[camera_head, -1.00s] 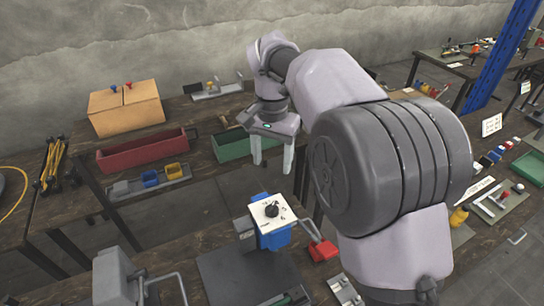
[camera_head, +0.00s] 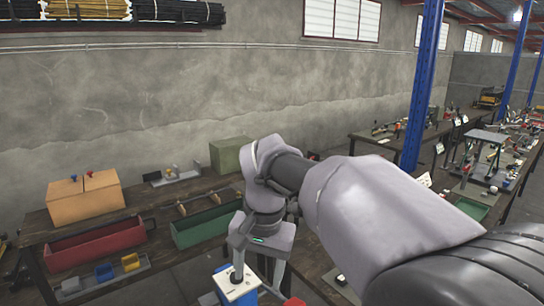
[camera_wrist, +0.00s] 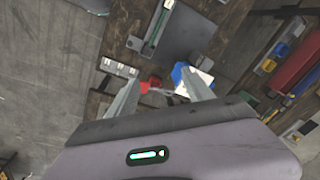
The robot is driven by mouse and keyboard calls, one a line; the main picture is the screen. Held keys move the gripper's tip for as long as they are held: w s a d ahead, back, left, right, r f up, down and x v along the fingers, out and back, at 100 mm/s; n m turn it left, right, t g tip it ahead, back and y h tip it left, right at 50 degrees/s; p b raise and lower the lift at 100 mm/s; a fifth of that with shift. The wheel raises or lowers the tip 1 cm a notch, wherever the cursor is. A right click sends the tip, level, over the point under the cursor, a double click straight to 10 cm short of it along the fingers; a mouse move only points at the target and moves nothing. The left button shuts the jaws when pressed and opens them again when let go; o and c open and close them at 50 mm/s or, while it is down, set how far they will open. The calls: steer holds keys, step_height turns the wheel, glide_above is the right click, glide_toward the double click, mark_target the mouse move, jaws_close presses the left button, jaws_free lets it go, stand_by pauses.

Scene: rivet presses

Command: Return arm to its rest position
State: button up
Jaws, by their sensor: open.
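My gripper (camera_head: 256,275) hangs at the lower middle of the head view, jaws pointing down, open and empty. Its two fingers also show spread apart in the wrist view (camera_wrist: 160,105). A blue press with a white top plate (camera_head: 236,284) and a dark knob stands below and beside the fingers in the head view. In the wrist view the blue press (camera_wrist: 187,78) and a red part (camera_wrist: 151,84) appear beyond the fingers. My arm reaches in from the lower right and hides part of the bench.
A red bin (camera_head: 98,244), a green bin (camera_head: 206,224) and a wooden box (camera_head: 88,197) stand on the back bench. A dark green box (camera_head: 231,157) is near the wall. A blue column (camera_head: 423,90) rises at the right by more cluttered benches. Space above the bench is clear.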

steer(key=s+d+f+t+b, duration=0.1)
steer(key=s+d+f+b, duration=0.3)
steer(key=s, duration=0.3)
steer(key=s+d+f+m+t+b, duration=0.1)
steer(key=s+d+f+t+b, duration=0.1)
steer(key=s+d+f+b, duration=0.2)
steer(key=s+d+f+t+b, duration=0.1)
steer(key=s+d+f+b, duration=0.3)
steer(key=s+f, duration=0.3)
steer(key=s, duration=0.3)
steer(key=shift+d+m+t+y, duration=0.3)
steer(key=shift+y, duration=0.1)
steer(key=shift+s, duration=0.1)
steer(key=shift+c, duration=0.4)
